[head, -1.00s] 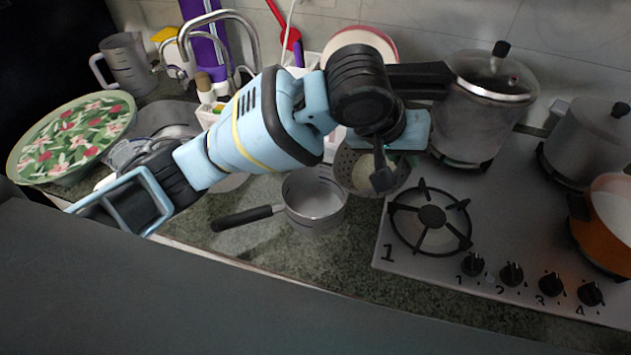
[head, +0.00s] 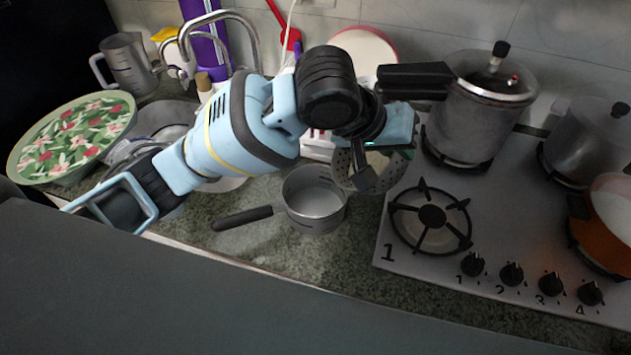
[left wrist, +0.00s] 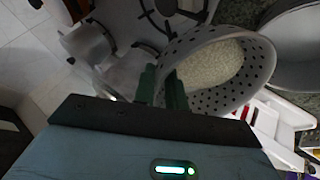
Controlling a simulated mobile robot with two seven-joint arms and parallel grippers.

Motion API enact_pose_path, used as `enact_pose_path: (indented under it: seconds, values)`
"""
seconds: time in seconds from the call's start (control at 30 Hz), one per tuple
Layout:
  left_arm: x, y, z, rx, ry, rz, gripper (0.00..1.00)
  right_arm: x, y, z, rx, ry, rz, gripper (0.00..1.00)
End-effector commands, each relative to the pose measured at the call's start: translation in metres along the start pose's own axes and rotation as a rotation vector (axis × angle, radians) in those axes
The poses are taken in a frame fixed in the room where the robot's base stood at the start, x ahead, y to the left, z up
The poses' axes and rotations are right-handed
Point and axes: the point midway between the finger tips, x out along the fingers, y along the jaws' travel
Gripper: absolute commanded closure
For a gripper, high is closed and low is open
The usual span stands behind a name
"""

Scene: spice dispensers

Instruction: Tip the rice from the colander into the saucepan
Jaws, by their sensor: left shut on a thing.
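The grey perforated colander (head: 343,172) is in the head view, just right of the saucepan, partly covered by my arm. It also shows in the left wrist view (left wrist: 254,83), with pale rice (left wrist: 214,66) inside. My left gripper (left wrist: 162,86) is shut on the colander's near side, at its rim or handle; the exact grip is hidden. The metal saucepan (head: 317,202) stands on the counter, its dark handle pointing left. It looks empty inside. Its wall shows at the right of the left wrist view (left wrist: 292,72), beside the colander. My right gripper is not in view.
The hob (head: 400,258) is right of the saucepan, with an empty front-left burner (head: 431,216). A lidded pressure cooker (head: 472,120) stands behind it, its handle near my arm. The sink (head: 165,118) and floral tray (head: 70,140) are left. The counter before the saucepan is clear.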

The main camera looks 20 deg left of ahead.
Motion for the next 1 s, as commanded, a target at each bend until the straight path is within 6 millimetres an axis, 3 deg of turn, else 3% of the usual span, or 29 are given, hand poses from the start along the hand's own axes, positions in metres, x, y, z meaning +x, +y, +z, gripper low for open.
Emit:
enact_pose_path:
  seconds: [1.0]
  values:
    - [-0.018, -0.003, -0.003, -0.026, 0.071, 0.117, 1.0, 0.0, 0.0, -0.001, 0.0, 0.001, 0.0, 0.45]
